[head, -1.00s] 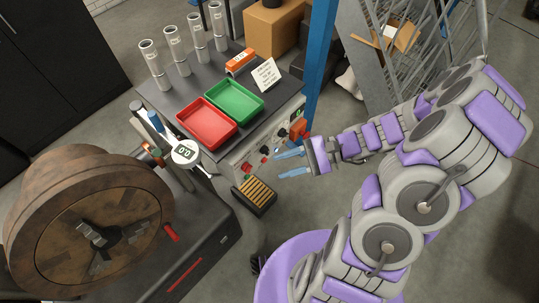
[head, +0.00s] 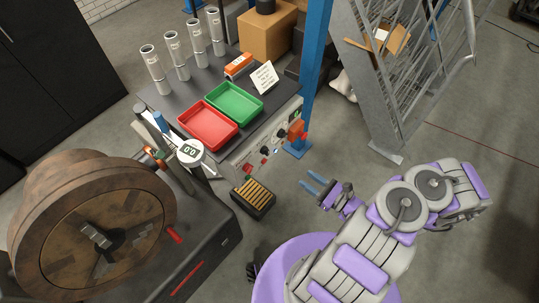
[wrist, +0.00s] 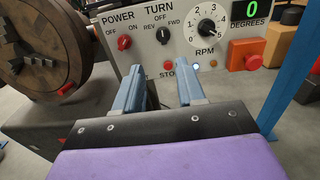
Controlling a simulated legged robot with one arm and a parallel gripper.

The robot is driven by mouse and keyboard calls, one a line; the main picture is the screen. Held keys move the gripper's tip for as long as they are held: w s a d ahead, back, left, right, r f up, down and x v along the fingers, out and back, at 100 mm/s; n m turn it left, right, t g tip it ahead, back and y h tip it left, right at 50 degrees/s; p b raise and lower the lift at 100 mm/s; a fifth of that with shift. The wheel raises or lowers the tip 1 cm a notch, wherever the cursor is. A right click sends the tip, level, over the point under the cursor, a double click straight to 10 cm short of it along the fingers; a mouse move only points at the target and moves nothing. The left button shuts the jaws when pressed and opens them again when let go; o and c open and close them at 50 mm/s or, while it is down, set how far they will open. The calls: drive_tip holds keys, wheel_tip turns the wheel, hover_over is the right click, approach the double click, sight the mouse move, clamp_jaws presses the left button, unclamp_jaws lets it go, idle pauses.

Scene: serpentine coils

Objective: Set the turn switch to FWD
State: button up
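The turn switch (wrist: 162,35) is a small dark knob under the word TURN on the grey control panel (wrist: 180,55). REV is on its left, OFF above it and FWD on its right. In the head view the panel (head: 262,148) is on the bench's front side. My gripper (head: 313,184) is in front of the panel and apart from it. In the wrist view its two blue fingers (wrist: 160,88) stand apart with nothing between them, below the switch.
A red power knob (wrist: 124,42) is left of the switch, and the RPM dial (wrist: 207,33) is right. A red stop button (wrist: 250,58) on an orange box is further right. A lathe-like chuck (head: 95,225) stands left. A blue post (head: 316,70) rises behind the panel's right end.

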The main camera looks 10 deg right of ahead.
sight(265, 151)
drive_tip(key=b+x, duration=0.4)
drive_tip(key=x, duration=1.3)
drive_tip(key=shift+w+d+f+b, duration=0.2)
drive_tip(key=shift+b, duration=0.1)
drive_tip(key=shift+c, duration=0.3)
clamp_jaws()
